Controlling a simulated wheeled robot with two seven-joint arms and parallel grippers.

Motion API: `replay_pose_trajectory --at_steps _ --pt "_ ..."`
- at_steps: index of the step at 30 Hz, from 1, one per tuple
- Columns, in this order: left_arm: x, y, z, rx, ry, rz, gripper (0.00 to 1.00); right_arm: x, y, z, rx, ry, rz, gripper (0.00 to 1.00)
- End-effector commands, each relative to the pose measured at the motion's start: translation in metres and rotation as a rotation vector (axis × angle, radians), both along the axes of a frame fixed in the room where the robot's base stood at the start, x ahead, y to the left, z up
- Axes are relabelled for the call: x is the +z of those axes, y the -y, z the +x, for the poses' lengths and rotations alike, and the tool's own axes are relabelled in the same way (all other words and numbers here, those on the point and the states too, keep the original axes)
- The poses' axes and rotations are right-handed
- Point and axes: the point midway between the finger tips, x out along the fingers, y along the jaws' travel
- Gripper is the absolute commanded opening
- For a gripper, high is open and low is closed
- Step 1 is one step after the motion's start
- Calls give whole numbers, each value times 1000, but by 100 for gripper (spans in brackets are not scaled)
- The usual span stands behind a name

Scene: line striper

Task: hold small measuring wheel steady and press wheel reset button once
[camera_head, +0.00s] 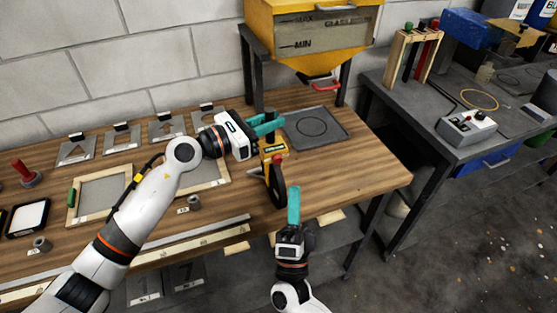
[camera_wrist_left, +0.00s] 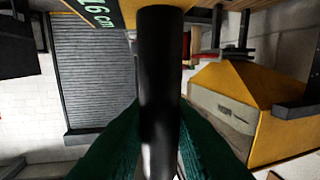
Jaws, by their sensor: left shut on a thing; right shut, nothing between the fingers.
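The small measuring wheel stands at the table's right front, with a yellow body (camera_head: 273,147) and a black wheel (camera_head: 278,186) below it. My left gripper (camera_head: 267,124) is shut around its upright black handle. In the left wrist view the black handle (camera_wrist_left: 160,85) runs between the green fingers, and a dark display (camera_wrist_left: 100,12) reading "16 cm" sits on the yellow body. My right gripper (camera_head: 293,206) is shut and empty, its fingers pointing up, just right of and below the wheel in the picture, apart from it. I cannot make out the reset button.
A grey tray (camera_head: 343,128) with a circle mark lies behind the wheel, under a yellow hopper (camera_head: 315,35). Stencil plates and wooden frames (camera_head: 72,212) lie left. A metal straightedge (camera_head: 190,238) lies along the front. A grey bench (camera_head: 455,150) with a control box stands at right.

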Motion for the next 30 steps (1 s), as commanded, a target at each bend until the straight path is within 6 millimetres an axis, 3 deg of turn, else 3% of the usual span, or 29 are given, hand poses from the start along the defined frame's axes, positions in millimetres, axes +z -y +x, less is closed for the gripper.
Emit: replay_pose_trajectory --at_steps 6,12,30 --pt "0 0 0 0 0 0 0 1 -10 31 0 1 1 0" --pt "0 0 0 1 0 0 0 0 -16 51 -1 0 1 0" --pt "0 0 0 1 0 0 0 0 -19 58 0 -1 2 0"
